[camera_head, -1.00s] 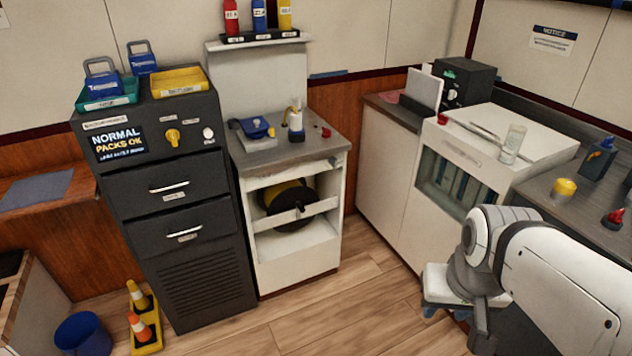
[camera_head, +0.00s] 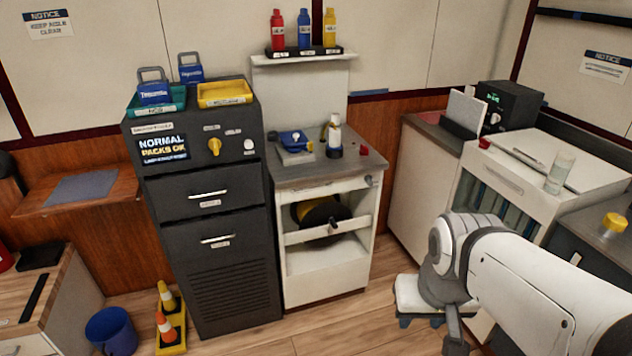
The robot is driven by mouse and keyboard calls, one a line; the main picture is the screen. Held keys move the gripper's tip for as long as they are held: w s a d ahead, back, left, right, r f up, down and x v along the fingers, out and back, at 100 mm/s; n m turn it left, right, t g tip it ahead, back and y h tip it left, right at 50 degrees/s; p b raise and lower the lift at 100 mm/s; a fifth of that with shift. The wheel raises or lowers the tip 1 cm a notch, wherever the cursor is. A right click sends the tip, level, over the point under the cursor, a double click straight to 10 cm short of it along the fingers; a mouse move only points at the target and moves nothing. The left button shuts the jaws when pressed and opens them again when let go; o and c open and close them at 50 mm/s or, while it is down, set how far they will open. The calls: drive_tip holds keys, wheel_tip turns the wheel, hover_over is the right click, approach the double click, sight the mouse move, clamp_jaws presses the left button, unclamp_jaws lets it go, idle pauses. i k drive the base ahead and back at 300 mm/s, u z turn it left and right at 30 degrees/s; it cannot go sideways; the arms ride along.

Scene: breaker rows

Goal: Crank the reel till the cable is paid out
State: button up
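The cable reel (camera_head: 312,212), black with a yellow part, sits in the open front of a white cabinet (camera_head: 296,292) near the centre. A white crossbar (camera_head: 300,237) runs across the front of it. A small dark piece (camera_head: 333,228) shows at the crossbar; I cannot tell whether it is the crank. No paid-out cable can be made out.
A dark panel cabinet (camera_head: 230,285) with drawers stands left of the reel cabinet. A yellow base with cones (camera_head: 168,315) and a blue bucket (camera_head: 112,330) are at lower left. A white stool (camera_head: 412,292) is beside my arm. The floor before the reel is clear.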

sight(308, 213)
drive_tip(key=u, duration=0.5)
drive_tip(key=i, duration=1.45)
drive_tip(key=z, duration=0.4)
